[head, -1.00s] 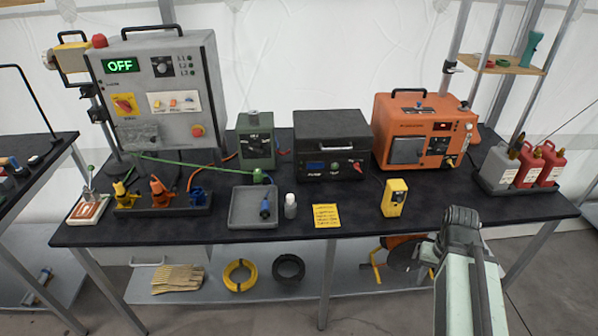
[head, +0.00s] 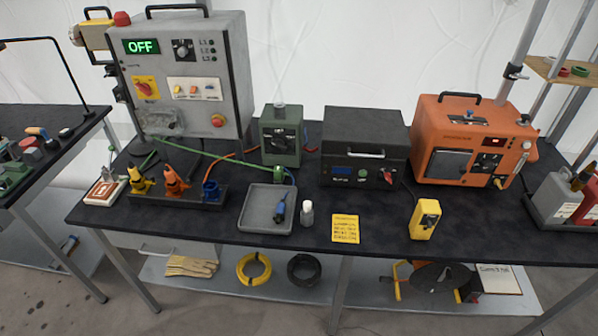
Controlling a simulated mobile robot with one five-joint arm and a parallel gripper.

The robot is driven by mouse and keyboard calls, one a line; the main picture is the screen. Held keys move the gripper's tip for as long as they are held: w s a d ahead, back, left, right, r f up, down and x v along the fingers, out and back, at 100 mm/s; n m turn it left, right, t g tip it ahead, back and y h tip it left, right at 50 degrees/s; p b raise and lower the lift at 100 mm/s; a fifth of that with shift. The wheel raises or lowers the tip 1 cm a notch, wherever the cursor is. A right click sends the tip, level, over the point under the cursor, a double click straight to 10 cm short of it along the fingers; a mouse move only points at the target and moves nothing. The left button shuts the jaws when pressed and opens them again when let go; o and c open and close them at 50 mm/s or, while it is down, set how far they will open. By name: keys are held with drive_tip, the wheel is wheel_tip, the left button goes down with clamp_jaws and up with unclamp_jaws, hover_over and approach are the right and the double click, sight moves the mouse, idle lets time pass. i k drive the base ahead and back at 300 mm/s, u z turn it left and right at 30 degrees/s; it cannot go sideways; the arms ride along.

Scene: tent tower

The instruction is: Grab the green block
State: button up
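A dark green block-shaped box (head: 283,137) with a dark front panel stands upright on the black workbench (head: 370,230), toward the back. It is between the large grey control cabinet and a black case. A small green piece (head: 262,177) sits just in front of it, behind the grey tray, with a green cable running to it from the left. I cannot tell whether this piece is separate or a connector. My gripper and arm do not show now, so nothing is seen touching either green thing.
The grey cabinet (head: 185,75) reads OFF. In front are a connector rack (head: 205,193), a grey tray (head: 265,228) with a blue plug, a white bottle (head: 307,213), a yellow note and a yellow device (head: 425,219). The black case (head: 363,147) and orange unit (head: 470,140) fill the back right.

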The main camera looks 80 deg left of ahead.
sight(279, 177)
drive_tip(key=u, duration=0.05)
drive_tip(key=k, duration=2.55)
drive_tip(key=u, duration=2.5)
drive_tip(key=i, duration=1.05)
drive_tip(key=z, duration=0.05)
